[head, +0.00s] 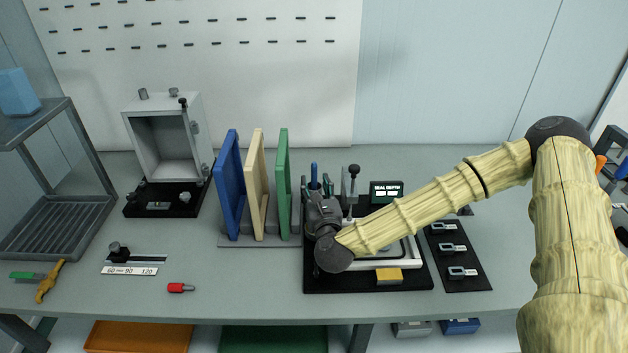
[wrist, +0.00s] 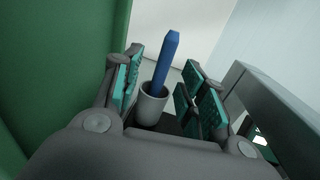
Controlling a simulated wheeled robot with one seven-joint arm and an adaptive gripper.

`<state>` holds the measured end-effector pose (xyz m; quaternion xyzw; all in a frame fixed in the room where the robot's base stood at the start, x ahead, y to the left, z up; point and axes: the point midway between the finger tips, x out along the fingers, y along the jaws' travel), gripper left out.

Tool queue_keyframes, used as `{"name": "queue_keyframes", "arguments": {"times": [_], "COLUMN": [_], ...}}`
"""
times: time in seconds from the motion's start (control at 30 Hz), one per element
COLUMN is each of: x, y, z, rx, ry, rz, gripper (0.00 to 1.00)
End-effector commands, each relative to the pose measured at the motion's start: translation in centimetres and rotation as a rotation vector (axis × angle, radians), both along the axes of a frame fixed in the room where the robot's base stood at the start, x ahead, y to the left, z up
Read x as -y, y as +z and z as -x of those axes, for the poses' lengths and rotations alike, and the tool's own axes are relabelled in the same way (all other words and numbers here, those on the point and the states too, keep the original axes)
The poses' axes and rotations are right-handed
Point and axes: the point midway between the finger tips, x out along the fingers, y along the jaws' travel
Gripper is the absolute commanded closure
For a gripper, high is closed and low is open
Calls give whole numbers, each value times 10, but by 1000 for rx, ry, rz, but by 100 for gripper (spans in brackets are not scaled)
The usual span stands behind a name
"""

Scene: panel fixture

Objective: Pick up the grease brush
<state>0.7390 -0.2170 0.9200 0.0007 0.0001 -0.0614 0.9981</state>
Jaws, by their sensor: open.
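The grease brush (head: 314,172) shows as a blue handle standing up behind my gripper in the head view. In the wrist view the blue handle (wrist: 168,62) rises, slightly tilted, from a grey cup (wrist: 151,104). My gripper (wrist: 162,88) is open, with its teal-padded fingers on either side of the handle and cup in the picture. No contact with the handle shows. The brush's lower end is hidden in the cup. In the head view my gripper (head: 322,186) is over the black panel fixture, partly hidden by its own wrist.
A green upright panel (head: 282,180) stands close left of my gripper, beside cream (head: 258,185) and blue (head: 229,185) ones. A black-knobbed post (head: 353,180) and a seal depth display (head: 386,192) stand to the right. A yellow block (head: 389,276) lies in front.

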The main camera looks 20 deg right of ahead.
Motion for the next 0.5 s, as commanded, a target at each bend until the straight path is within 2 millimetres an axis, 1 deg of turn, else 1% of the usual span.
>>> {"name": "queue_keyframes", "arguments": {"times": [0.17,0.33,0.5], "x": [4,9,11], "y": [4,2,0], "z": [-17,-39,-50], "rx": [1,0,0], "ry": [1,2,2], "rz": [1,1,0], "gripper": [58,58,58]}}
